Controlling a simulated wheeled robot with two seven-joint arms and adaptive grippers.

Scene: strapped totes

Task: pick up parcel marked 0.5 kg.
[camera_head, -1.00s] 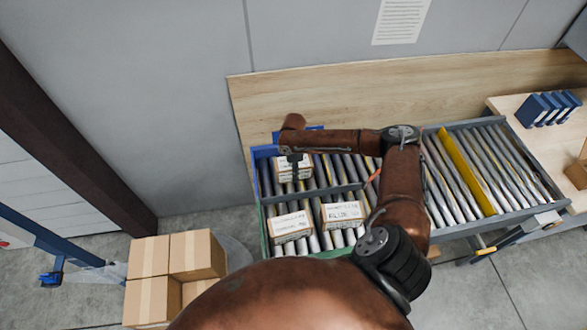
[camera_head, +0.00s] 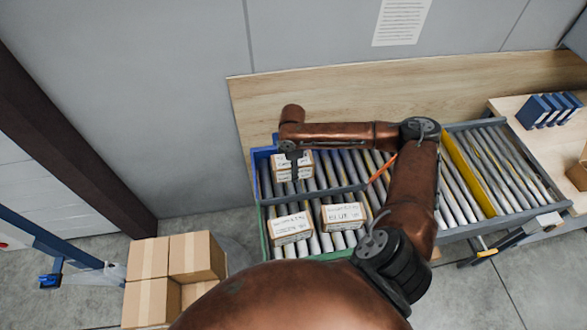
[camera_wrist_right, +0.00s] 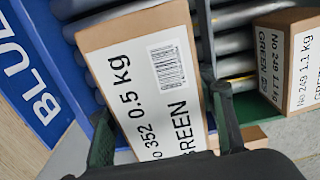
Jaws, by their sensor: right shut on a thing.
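The parcel marked 0.5 kg, a brown carton with a white label reading No 352, 0.5 kg, GREEN, fills the middle of the right wrist view (camera_wrist_right: 135,45). In the head view it is at the back left of the roller bed (camera_head: 305,170). My right gripper (camera_wrist_right: 158,120) is shut on it, with one dark finger on each side; the gripper also shows in the head view (camera_head: 292,160). I cannot tell how far the parcel is above the rollers. My left gripper is not in view.
Two other parcels, a left one (camera_head: 290,229) and a right one (camera_head: 343,216), lie in the front lane. One marked 1.1 kg (camera_wrist_right: 275,60) shows in the right wrist view. A blue BLUE panel (camera_wrist_right: 40,90) borders the left end. Cartons (camera_head: 197,255) stand lower left.

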